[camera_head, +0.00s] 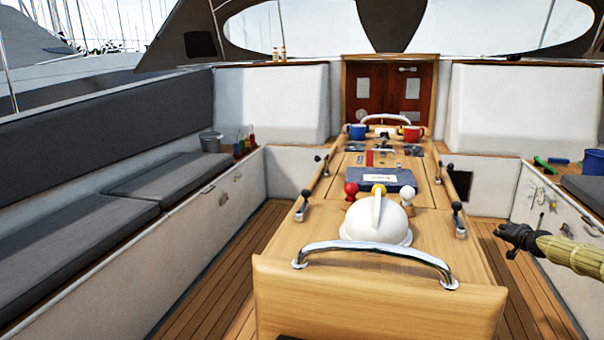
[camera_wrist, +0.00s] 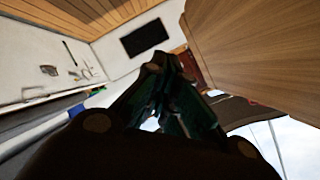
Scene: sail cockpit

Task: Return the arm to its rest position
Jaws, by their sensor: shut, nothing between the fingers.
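My gripper (camera_head: 508,236) is dark and sits at the right side of the head view, at the end of my pale, rope-patterned arm. It points left toward the wooden cockpit table (camera_head: 300,300) and is apart from it, over the gap between the table and the right bench. In the wrist view my gripper (camera_wrist: 155,68) fills the lower middle. Its fingers are together with nothing between them.
The right bench (camera_head: 553,215) stands close to my arm. A blue bucket (camera_head: 593,165) is on it. The left floor (camera_head: 215,272) is clear.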

